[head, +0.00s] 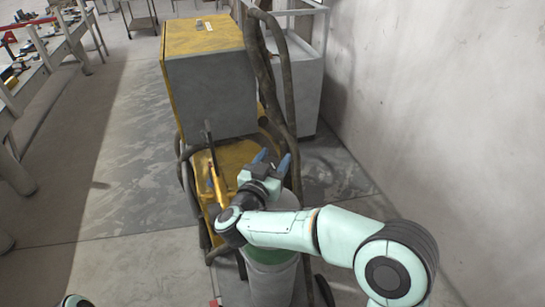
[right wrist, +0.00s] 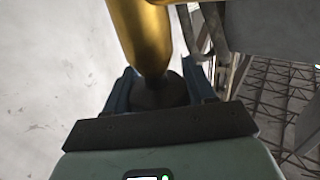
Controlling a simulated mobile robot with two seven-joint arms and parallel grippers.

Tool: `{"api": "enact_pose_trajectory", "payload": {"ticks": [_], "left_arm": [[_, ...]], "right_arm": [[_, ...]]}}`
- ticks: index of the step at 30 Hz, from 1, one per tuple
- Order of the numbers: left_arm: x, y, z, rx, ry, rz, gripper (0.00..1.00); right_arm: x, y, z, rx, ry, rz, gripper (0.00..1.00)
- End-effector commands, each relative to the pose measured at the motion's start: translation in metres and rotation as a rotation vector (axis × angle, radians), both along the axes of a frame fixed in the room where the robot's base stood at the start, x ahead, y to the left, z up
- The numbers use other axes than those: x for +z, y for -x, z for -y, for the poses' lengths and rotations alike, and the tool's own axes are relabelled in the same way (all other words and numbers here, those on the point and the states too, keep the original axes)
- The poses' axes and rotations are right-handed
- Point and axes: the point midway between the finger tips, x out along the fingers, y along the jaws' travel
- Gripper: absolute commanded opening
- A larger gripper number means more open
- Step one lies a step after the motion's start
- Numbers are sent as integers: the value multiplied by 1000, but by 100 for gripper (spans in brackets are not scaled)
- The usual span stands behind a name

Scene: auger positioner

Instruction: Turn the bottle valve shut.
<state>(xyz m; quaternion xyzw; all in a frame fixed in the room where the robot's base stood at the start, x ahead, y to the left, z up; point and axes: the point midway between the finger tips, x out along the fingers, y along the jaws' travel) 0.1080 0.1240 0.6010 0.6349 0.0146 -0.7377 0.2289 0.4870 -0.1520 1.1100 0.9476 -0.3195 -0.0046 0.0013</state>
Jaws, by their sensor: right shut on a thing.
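The gas bottle (head: 270,285) stands upright on the cart, grey with a green shoulder. My right arm crosses in front of its top, so the valve is hidden in the head view. My right gripper (head: 272,162) is over the bottle top, its blue fingers pointing away from me. In the right wrist view the gripper (right wrist: 160,88) is shut on the dark round valve knob (right wrist: 158,93), one finger on each side. The gold valve body (right wrist: 142,38) rises beyond the knob. My left gripper is not in view; only a small part of me shows at the bottom left.
A yellow and grey machine (head: 210,85) sits on the cart behind the bottle, with dark hoses (head: 283,75) beside it. A white cabinet (head: 300,80) and wall (head: 440,100) are at the right. The floor (head: 125,180) to the left is clear.

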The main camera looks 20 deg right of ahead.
Motion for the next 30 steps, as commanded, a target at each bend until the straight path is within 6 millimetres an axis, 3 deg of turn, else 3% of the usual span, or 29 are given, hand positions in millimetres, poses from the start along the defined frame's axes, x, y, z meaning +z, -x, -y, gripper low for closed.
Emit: {"api": "enact_pose_trajectory", "payload": {"ticks": [1, 19, 20, 21, 22, 30], "left_arm": [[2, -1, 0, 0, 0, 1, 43], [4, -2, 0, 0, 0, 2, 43], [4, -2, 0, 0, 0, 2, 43], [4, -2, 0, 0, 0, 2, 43], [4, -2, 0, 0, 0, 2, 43], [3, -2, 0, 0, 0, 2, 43]], "right_arm": [[10, -1, 0, -13, 2, 21, 24], [11, 0, 2, -53, 1, 26, 24], [11, 0, 2, -53, 1, 26, 61], [11, 0, 2, -53, 1, 25, 74], [11, 0, 2, -53, 1, 25, 78], [7, 0, 1, -51, 1, 15, 78]]}}
